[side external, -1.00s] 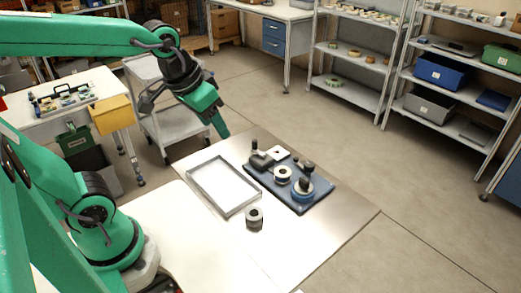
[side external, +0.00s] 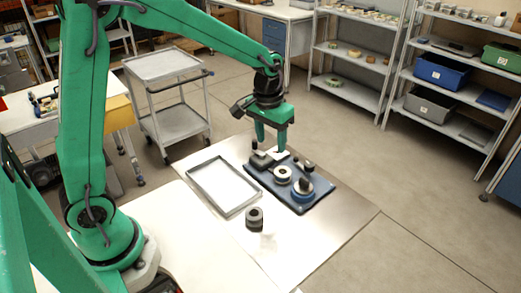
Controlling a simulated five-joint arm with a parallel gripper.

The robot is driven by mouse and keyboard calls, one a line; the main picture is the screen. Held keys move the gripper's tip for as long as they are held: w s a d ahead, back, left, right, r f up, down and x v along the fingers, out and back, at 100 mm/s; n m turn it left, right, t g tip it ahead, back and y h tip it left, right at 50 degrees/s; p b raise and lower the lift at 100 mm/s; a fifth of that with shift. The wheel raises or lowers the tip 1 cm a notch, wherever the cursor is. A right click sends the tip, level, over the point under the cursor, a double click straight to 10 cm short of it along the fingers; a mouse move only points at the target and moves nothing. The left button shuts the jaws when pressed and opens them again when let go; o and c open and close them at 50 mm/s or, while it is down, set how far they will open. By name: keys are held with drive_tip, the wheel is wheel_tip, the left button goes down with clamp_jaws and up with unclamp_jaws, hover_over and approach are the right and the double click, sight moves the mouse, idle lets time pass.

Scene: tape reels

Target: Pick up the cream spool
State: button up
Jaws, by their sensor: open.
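The cream spool (side external: 282,174) lies flat on the dark blue board (side external: 317,204), near its middle, with a dark centre. A blue reel (side external: 302,193) with a black knob on top sits beside it, toward the front right of the board. My gripper (side external: 271,149) points down with its two green fingers apart and nothing seen between them. It is over the back of the board, behind the cream spool in the picture and apart from it. Its height above the board is hard to judge. The fingers partly cover the dark fixture and white piece there.
An empty shallow grey tray (side external: 222,185) lies left of the board. A dark grey reel (side external: 254,218) stands on the metal table (side external: 335,222) in front. The table's right side is clear. A grey cart (side external: 180,110) and shelves (side external: 350,85) stand behind.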

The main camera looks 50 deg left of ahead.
drive_tip(key=g, duration=0.1)
approach(280, 171)
drive_tip(key=shift+s+d+f, duration=0.25)
drive_tip(key=shift+s+d, duration=0.5)
drive_tip(key=shift+s, duration=0.1)
drive_tip(key=shift+f, duration=0.1)
drive_tip(key=shift+d+f, duration=0.1)
drive_tip(key=shift+f, duration=3.7)
drive_tip(key=c, duration=0.7)
drive_tip(key=shift+r, duration=0.15)
